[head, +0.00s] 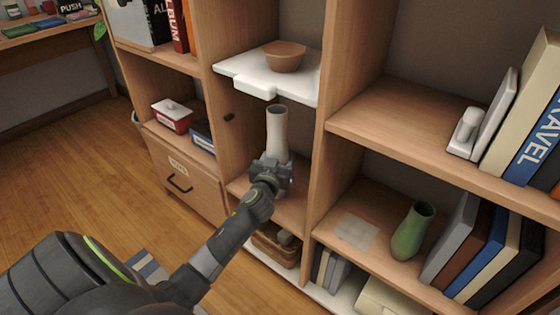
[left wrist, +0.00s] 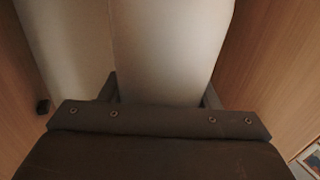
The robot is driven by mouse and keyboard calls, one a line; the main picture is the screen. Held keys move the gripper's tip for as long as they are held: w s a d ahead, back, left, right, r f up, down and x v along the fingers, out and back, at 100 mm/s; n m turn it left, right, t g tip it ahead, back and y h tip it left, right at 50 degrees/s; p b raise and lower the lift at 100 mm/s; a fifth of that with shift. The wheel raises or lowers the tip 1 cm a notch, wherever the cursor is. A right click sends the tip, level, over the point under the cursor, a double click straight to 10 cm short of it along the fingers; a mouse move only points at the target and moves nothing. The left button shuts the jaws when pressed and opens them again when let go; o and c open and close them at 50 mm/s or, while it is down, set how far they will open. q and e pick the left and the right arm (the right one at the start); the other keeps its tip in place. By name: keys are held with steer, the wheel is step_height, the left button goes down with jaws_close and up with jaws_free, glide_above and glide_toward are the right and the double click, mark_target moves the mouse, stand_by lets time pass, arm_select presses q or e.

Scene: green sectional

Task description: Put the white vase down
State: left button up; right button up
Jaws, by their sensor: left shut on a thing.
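The white vase (head: 277,132) is upright in the middle bay of the wooden shelf unit, in the head view. My left gripper (head: 273,172) is shut on its lower part, coming in from the front. In the left wrist view the vase (left wrist: 170,50) stands between the two fingers of my left gripper (left wrist: 160,95). The gripper and wrist hide the vase's base in both views, so I cannot tell whether it touches the shelf board (head: 292,208) below. My right gripper is not in view.
A white board with a brown bowl (head: 285,56) is above the vase. Wooden uprights (head: 318,150) flank the bay closely. A green vase (head: 412,232) and several books stand in the right bay, beside a pale square (head: 355,231). A basket (head: 272,247) is below.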

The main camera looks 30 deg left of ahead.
arm_select(q)
steer(key=shift+w+r, duration=0.1)
steer(key=shift+w, duration=0.1)
steer(key=o, duration=1.7)
steer(key=shift+f, duration=0.2)
steer(key=shift+r, duration=0.2)
steer(key=p+v, duration=0.1)
steer(key=v, duration=1.1)
steer(key=shift+s, duration=0.1)
